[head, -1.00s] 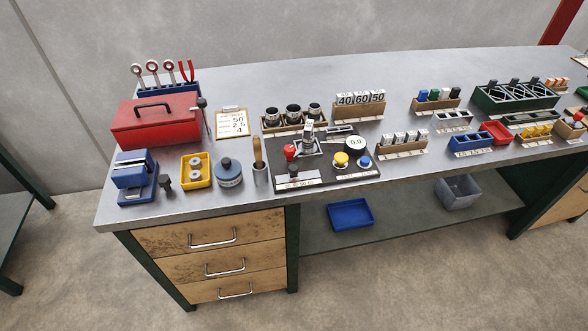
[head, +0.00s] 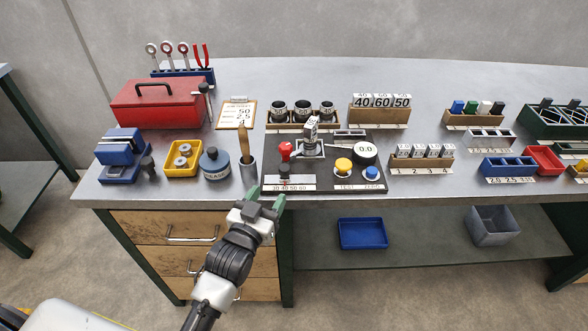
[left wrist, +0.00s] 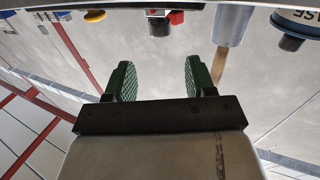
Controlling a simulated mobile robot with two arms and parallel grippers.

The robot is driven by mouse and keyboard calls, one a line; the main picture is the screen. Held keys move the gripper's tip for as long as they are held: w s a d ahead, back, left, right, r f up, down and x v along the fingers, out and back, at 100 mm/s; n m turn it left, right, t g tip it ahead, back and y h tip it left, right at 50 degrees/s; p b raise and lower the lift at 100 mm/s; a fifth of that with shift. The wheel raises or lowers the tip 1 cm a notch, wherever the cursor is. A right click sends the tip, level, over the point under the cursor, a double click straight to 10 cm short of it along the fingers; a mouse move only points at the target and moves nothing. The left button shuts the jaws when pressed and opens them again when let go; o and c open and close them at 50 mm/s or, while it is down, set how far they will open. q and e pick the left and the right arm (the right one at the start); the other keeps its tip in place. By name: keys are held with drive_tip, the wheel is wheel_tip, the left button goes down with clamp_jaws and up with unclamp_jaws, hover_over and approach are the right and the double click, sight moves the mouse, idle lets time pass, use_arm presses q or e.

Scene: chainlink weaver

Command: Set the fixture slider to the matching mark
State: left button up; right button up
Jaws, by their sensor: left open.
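The dark fixture panel (head: 325,182) lies at the table's front edge in the head view. Its black slider knob (head: 284,171) stands just behind a white scale strip (head: 290,183) with small numbers, near the strip's left part. The exact mark under the knob is too small to tell. A black knob, likely the same one, shows in the left wrist view (left wrist: 159,28). A clipboard card (head: 237,114) reads 50, then about 2.5 and 4. My left gripper (head: 266,199) is open and empty, in front of and below the panel's left corner. My right gripper is not in view.
A red lever (head: 286,150), yellow button (head: 343,166), blue button (head: 371,173) and white 0.0 dial (head: 365,152) share the panel. A cup with a wooden-handled tool (head: 248,170) stands close left. A blue tray (head: 362,234) lies on the shelf below.

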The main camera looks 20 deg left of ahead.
sight(282, 172)
use_arm(q)
drive_tip(key=w, duration=0.6)
drive_tip(key=w+d+p, duration=0.1)
drive_tip(key=w, duration=0.2)
drive_tip(key=shift+w, duration=0.65)
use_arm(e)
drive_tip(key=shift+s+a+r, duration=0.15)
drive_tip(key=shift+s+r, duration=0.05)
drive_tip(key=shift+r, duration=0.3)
